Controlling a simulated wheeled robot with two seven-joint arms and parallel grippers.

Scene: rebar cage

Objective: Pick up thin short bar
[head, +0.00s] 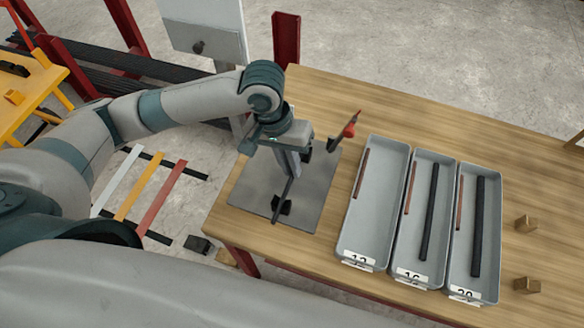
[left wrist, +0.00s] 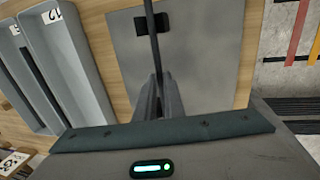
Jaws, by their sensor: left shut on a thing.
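My left gripper (head: 289,176) is over the grey plate (head: 243,187) on the wooden table, shut on a thin dark bar (head: 283,201). In the left wrist view the bar (left wrist: 153,45) runs up from between the fingers (left wrist: 157,100) across the plate (left wrist: 205,50). A black block (left wrist: 151,23) shows behind the bar; the head view also shows this block (head: 284,207). Whether the bar touches the block or is raised above it, I cannot tell. The bar's far end is hidden by the gripper. My right gripper is not in view.
Grey trays labelled 12 (head: 374,215), 16 (head: 408,262) and 20 (head: 490,262) stand right of the plate. Trays 16 and 20 hold long dark bars; each tray has a thin reddish bar. Wooden blocks (head: 526,223) lie at right.

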